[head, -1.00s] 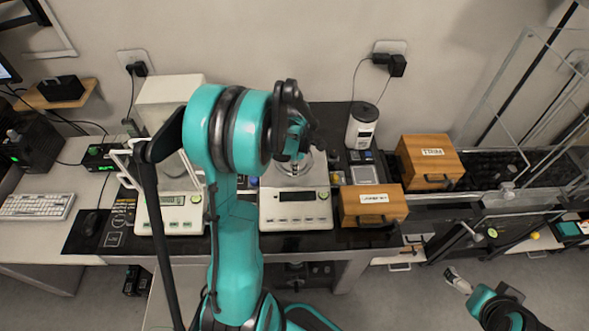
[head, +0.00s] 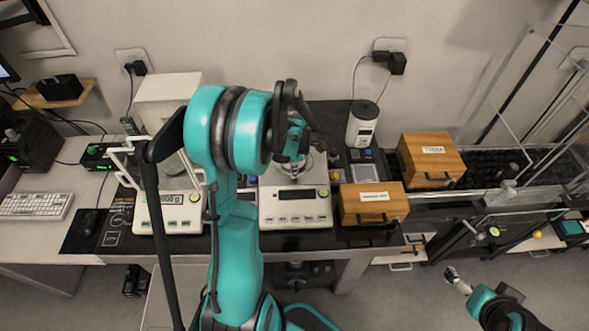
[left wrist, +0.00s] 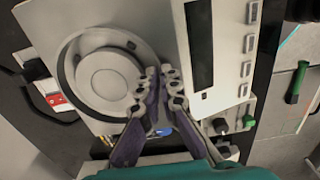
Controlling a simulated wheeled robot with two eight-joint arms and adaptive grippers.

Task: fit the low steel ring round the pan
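The white balance (head: 296,207) stands on the dark table mat, with its round pan (left wrist: 102,80) showing as a pale disc in the left wrist view. The low steel ring (left wrist: 67,70) is seen around the pan, with a gap between them; I cannot tell whether it rests on the balance or is held slightly above. My left gripper (left wrist: 158,78) has its fingertips close together on the ring's wall. In the head view the left gripper (head: 294,150) partly hides ring and pan. My right gripper (head: 452,275) is low at the right, away from the table, too small to read.
A second balance (head: 168,212) stands left of this one. Two wooden boxes (head: 375,204) (head: 431,160) stand to the right, the nearer close to the balance. A white canister (head: 362,124) is behind. A keyboard (head: 35,206) lies far left.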

